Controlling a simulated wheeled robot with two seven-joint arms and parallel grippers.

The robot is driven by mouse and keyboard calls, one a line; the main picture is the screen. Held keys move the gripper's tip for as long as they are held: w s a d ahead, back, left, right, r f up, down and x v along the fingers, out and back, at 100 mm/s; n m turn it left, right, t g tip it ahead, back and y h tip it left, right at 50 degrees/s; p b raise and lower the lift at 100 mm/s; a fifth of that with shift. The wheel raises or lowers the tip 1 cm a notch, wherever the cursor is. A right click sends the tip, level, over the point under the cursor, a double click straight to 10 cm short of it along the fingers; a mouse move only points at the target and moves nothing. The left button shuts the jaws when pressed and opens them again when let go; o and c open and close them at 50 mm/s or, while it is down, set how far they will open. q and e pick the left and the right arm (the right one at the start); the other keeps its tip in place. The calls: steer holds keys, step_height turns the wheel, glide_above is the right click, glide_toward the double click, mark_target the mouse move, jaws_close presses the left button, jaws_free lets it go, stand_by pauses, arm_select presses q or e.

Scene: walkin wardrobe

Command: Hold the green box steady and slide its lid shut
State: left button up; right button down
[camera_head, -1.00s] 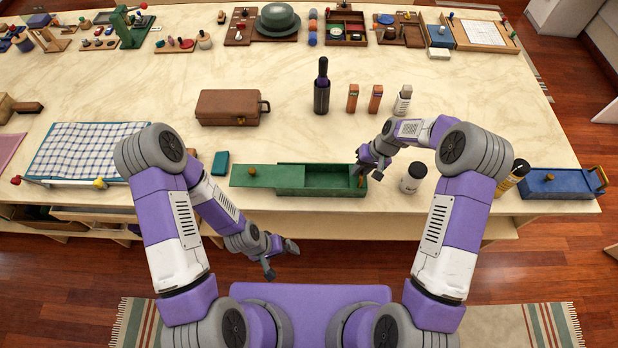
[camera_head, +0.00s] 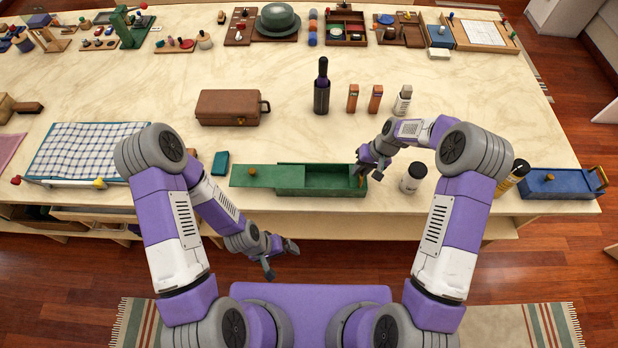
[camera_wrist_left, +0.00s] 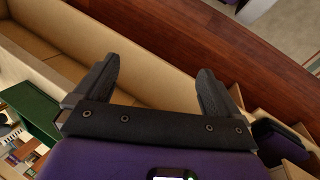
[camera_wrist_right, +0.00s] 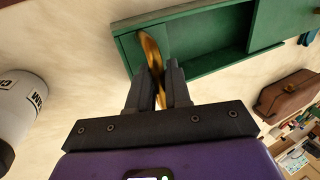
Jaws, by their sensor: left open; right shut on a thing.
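The green box (camera_head: 338,187) lies lengthwise near the table's front edge. Its green lid (camera_head: 265,178), with a small knob (camera_head: 250,172), sticks out far to the left, so the box's right part is open and looks empty. My right gripper (camera_head: 362,172) is at the box's right end. In the right wrist view its fingers are shut on the brass handle (camera_wrist_right: 150,52) at that end of the green box (camera_wrist_right: 200,45). My left gripper (camera_head: 281,259) is open and empty, in front of the table edge and lower left of the box, apart from it; its spread fingers show in the left wrist view (camera_wrist_left: 155,78).
A white jar with a black lid (camera_head: 412,178) stands just right of my right gripper. A teal block (camera_head: 220,163) lies left of the lid. A blue box (camera_head: 556,184) is further right. A brown case (camera_head: 228,107) and dark bottle (camera_head: 322,87) stand behind.

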mark_target(251, 171)
arm_select(q)
steer(key=shift+c, duration=0.3)
